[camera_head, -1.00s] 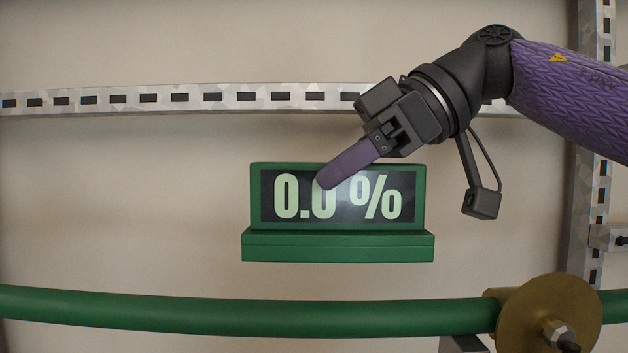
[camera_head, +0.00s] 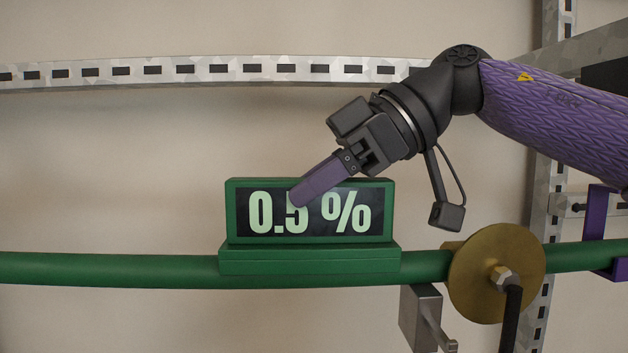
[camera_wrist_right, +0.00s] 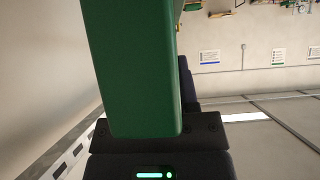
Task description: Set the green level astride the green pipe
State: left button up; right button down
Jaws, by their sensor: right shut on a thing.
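The green level (camera_head: 310,258) has a dark display reading "0.5 %". In the head view its base overlaps the green pipe (camera_head: 110,270), covering a stretch of it left of the brass disc. I cannot tell whether the base rests on the pipe or hangs just in front or above it. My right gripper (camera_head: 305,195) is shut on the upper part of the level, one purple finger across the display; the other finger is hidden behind. In the right wrist view the level (camera_wrist_right: 130,70) fills the middle, close to the gripper. My left gripper is not in view.
A brass disc (camera_head: 490,272) with a bolt sits on the pipe to the right of the level. A grey metal block (camera_head: 421,318) is below the pipe. A slotted metal rail (camera_head: 230,70) runs behind. A purple bracket (camera_head: 603,235) stands at the far right.

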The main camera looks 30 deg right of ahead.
jog(key=shift+s, duration=0.15)
jog(key=shift+c, duration=1.4)
grip_release()
jog(key=p+v, duration=0.1)
jog(key=v, duration=0.9)
